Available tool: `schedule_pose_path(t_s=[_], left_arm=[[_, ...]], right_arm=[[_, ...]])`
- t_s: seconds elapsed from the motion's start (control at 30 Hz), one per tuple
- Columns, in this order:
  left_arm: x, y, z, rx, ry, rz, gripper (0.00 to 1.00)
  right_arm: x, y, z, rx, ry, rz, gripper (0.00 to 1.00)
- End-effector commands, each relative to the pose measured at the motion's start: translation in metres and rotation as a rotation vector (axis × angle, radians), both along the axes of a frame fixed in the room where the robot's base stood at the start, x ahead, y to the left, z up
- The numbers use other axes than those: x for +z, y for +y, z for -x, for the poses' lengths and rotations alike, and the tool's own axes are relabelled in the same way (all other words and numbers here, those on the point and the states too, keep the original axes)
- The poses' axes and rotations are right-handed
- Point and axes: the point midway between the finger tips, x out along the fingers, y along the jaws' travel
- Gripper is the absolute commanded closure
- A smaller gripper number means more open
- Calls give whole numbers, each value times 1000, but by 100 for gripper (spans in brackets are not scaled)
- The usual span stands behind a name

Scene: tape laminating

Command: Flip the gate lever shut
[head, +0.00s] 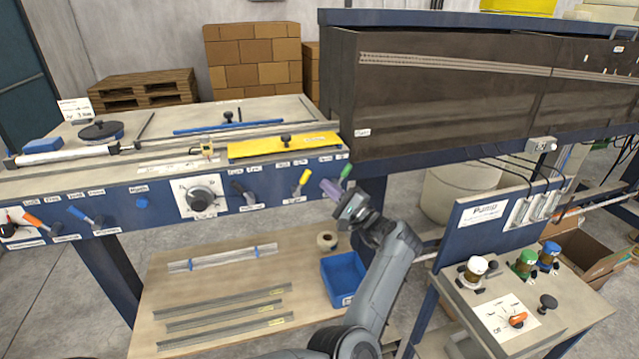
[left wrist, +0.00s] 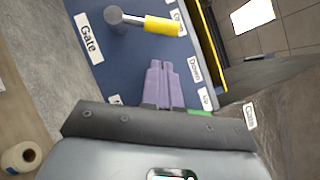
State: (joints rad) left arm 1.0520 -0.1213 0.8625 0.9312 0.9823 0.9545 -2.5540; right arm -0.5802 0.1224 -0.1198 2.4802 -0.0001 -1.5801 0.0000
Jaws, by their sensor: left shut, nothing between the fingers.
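The yellow-handled lever (head: 303,178) sits on the blue front panel of the bench, its handle tilted up to the right. In the left wrist view the same lever (left wrist: 162,26) has a grey pivot and a Gate label (left wrist: 88,38) beside it. My left gripper (head: 331,189), with purple fingers, is shut and empty just right of this lever, apart from it. The fingers (left wrist: 162,84) point at the panel in the left wrist view. A green-handled lever (head: 346,171) stands just right of the fingers; its lower part is hidden. My right gripper is not in view.
A black lever (head: 244,193) and a round dial (head: 200,199) are left on the panel. A yellow plate (head: 285,146) lies above. A blue bin (head: 343,279) and tape roll (head: 326,241) sit on the lower shelf. A control stand (head: 480,234) is at right.

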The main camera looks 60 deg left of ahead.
Motion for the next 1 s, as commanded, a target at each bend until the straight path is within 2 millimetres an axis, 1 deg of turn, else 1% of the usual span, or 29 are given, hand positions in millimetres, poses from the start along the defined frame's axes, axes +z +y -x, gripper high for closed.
schedule_pose_path(t_s=[0.1, 0.33, 0.5, 0.87, 1.0], left_arm=[[7, 2, 9, -2, 0, 0, 100], [14, 9, 22, -2, -2, 0, 100], [16, 11, 25, -3, 0, 0, 100], [17, 11, 26, -3, 0, 0, 100], [19, 15, 30, 3, -10, 4, 100]], right_arm=[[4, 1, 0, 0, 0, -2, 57], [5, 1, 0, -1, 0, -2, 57], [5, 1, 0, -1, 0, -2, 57], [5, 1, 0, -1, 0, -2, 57], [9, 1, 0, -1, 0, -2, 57]])
